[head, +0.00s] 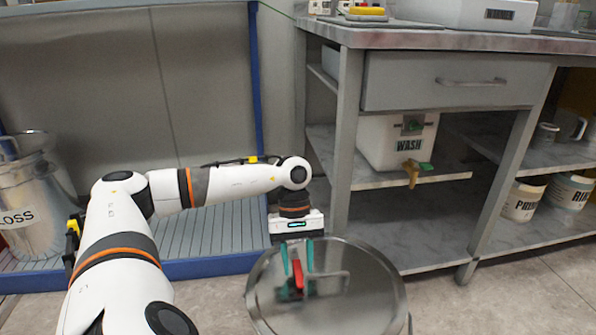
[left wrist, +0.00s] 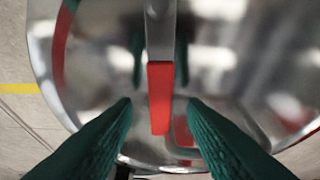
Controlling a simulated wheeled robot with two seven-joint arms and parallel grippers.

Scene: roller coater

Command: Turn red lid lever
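The red lid lever (head: 298,275) stands on a round shiny metal lid (head: 350,262) at the bottom centre of the head view. In the left wrist view the lever (left wrist: 160,98) is a red grip on a grey metal bar, over the mirror-like lid (left wrist: 90,60). My left gripper (head: 297,262) is above the lid with its green fingers pointing down. In the left wrist view its fingertips (left wrist: 158,102) are apart, one on each side of the red grip, with visible gaps. My right gripper is in neither view.
A metal workbench (head: 420,38) with a drawer and lower shelves stands behind and right of the lid. A white WASH container (head: 385,140) with a tap sits on its shelf. A metal LOSS bucket (head: 35,200) stands at the left. Floor is clear at the lower right.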

